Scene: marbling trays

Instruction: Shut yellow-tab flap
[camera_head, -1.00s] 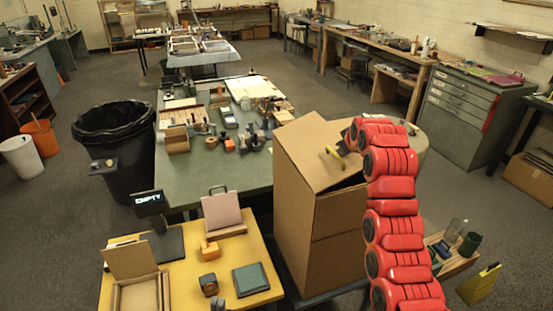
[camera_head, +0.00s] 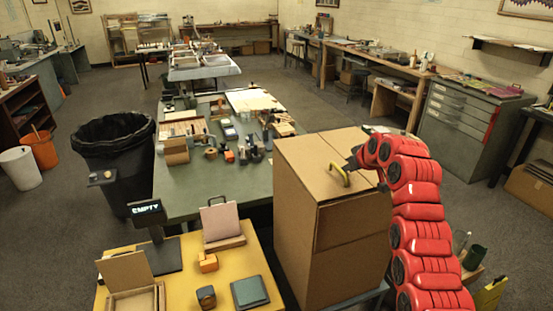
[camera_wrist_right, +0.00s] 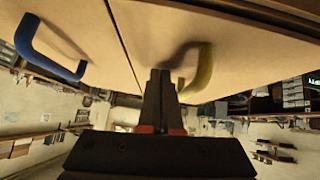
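The tall cardboard box (camera_head: 312,235) stands right of the yellow table. Its top flap with the yellow tab (camera_head: 340,175) lies about flat across the top. The yellow tab also shows in the right wrist view (camera_wrist_right: 203,70), just right of my fingertips. A second flap with a blue tab (camera_wrist_right: 40,50) lies beside it in that view, with a narrow seam between them. My right gripper (camera_head: 354,160) is at the box top, behind the yellow tab. In the wrist view its black fingers (camera_wrist_right: 160,82) are together with nothing seen between them. Touching the flap is unclear. My left gripper is out of view.
The yellow table (camera_head: 183,292) holds a small open box, an orange block and a display reading "EMPTY" (camera_head: 147,209). A green table (camera_head: 188,200) with several tools stands behind. A black bin (camera_head: 113,165) is at the left.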

